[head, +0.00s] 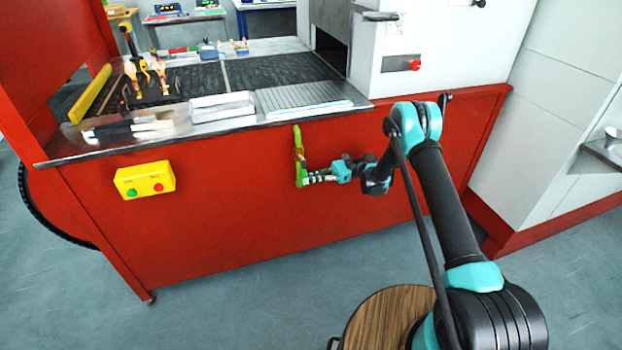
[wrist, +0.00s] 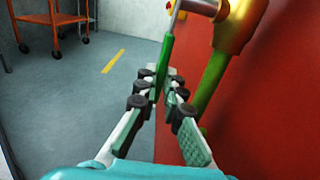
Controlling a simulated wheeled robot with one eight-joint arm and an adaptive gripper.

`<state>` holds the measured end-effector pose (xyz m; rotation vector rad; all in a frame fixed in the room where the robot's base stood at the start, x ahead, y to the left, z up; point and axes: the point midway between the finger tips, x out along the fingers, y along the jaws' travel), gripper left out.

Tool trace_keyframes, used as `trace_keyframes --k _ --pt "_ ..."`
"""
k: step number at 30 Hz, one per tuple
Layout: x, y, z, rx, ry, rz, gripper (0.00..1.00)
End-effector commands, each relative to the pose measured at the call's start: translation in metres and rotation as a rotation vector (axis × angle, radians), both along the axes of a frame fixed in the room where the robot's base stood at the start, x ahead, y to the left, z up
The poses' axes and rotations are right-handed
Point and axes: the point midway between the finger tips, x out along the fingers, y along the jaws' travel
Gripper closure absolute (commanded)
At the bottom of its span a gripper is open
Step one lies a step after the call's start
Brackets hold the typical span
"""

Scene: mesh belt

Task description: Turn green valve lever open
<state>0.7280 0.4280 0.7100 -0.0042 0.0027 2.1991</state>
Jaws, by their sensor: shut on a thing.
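The green valve lever (wrist: 164,62) shows in the wrist view as a thin green grip on a silver stem from the brass valve body (wrist: 238,25). My gripper (wrist: 160,95) has its padded fingers on both sides of the lever's grip and is shut on it. In the head view my gripper (head: 312,179) is at the lower part of the green valve assembly (head: 298,142), on the front of the red machine. The lever is too small there to tell apart from the pipe.
A light-green pipe (wrist: 212,78) runs close beside my fingers along the red panel (wrist: 270,110). A yellow button box (head: 145,180) is on the panel to the left. The steel table edge (head: 200,130) overhangs above. The floor (head: 220,300) in front is clear.

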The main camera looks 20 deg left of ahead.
Motion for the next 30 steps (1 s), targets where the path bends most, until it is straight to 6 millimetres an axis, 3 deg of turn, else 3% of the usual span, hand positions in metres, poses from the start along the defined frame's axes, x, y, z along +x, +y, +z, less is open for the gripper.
trace_keyframes --k 5,6,11,22,30 --pt "0.000 -0.001 -0.001 -0.002 -0.001 0.001 1.00" --pt "0.000 -0.001 -0.001 -0.002 -0.001 0.001 0.88" --pt "0.000 0.000 0.000 -0.002 -0.001 0.001 0.71" --pt "0.004 -0.005 0.000 -0.001 -0.001 -0.001 0.71" --pt "0.032 -0.043 0.000 -0.001 -0.001 -0.003 0.71"
